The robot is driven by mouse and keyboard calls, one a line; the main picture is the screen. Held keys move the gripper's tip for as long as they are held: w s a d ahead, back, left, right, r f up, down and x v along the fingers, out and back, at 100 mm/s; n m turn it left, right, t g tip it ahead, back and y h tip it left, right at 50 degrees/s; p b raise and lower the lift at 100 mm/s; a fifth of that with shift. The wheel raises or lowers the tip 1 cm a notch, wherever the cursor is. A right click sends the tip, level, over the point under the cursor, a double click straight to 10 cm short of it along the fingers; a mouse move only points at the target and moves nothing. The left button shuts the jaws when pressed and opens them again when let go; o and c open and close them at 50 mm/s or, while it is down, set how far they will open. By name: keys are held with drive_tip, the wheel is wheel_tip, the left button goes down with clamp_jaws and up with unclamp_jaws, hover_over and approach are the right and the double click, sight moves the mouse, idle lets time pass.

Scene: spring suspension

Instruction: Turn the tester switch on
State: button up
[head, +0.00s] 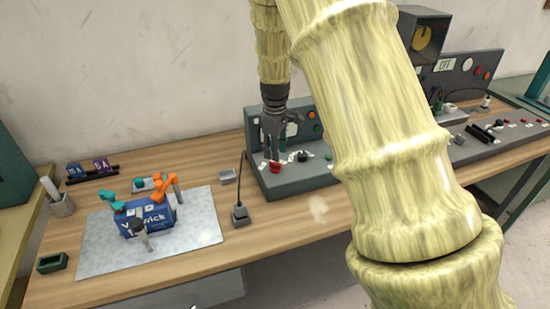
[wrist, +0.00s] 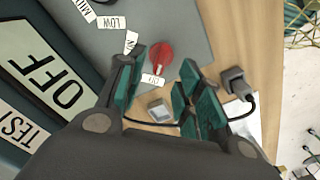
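The grey tester console (head: 300,183) stands at the back of the wooden bench. A red knob (head: 275,167) sits at its left front. In the wrist view the red knob (wrist: 159,58) lies ahead of and between my fingers, with a white label at its lower edge reading "ON". An "OFF" display (wrist: 52,80) and a "TEST" label (wrist: 20,127) are at the left of that view. My gripper (head: 269,155) points down just above the red knob, and it also shows in the wrist view (wrist: 162,66). Its teal-padded fingers are apart and empty. Contact with the knob cannot be told.
A plug-like block with a black cable (head: 240,214) stands left of the console. Further left, a blue box (head: 150,219) with orange and teal clamps sits on a grey mat (head: 205,228). Another panel with an "OFF" display (head: 445,65) is at right, partly behind my arm.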

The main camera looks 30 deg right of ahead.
sight(275, 166)
drive_tip(key=shift+s+f+p, duration=0.15)
drive_tip(key=shift+f+p, duration=0.35)
drive_tip(key=shift+f, duration=1.7)
clamp_jaws()
